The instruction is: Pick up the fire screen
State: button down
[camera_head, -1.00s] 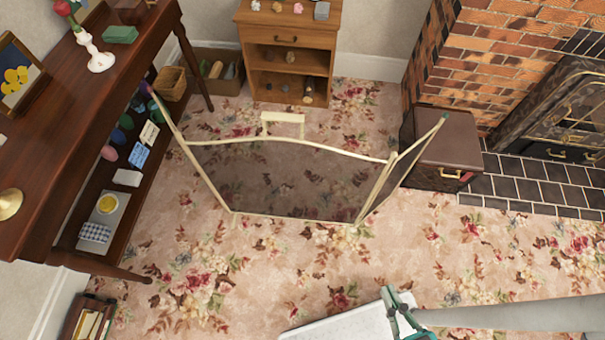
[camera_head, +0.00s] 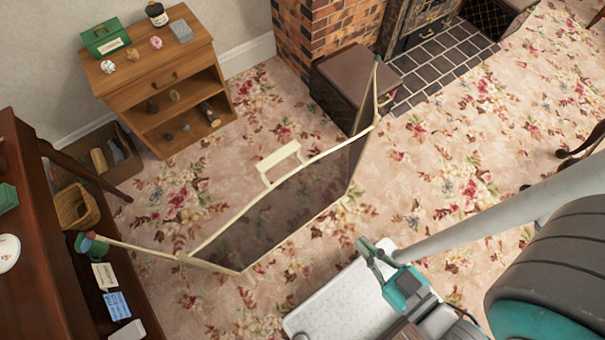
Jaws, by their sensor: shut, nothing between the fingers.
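The fire screen (camera_head: 285,212) stands upright on the floral carpet in the middle of the head view. It has a cream frame, dark see-through mesh, two angled side wings and a cream handle (camera_head: 279,156) on its top edge. My gripper (camera_head: 372,252) is at the lower middle, shut and empty, above my white base. It is apart from the screen, to the right of and below its middle panel in the picture.
A dark chest (camera_head: 341,82) stands close by the screen's right wing, before the brick fireplace (camera_head: 328,38). A wooden cabinet (camera_head: 160,84) stands at the upper left. A dark table (camera_head: 30,215) is near the left wing. Carpet (camera_head: 470,165) at right is mostly clear.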

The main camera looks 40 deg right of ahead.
aim_at(286, 207)
jog(key=k+j, duration=0.15)
jog(key=k, duration=0.85)
jog(key=i+j+z, duration=0.15)
jog(key=j+z, duration=0.15)
jog(key=j, duration=0.4)
jog(key=j+z, duration=0.35)
jog(key=j, duration=0.4)
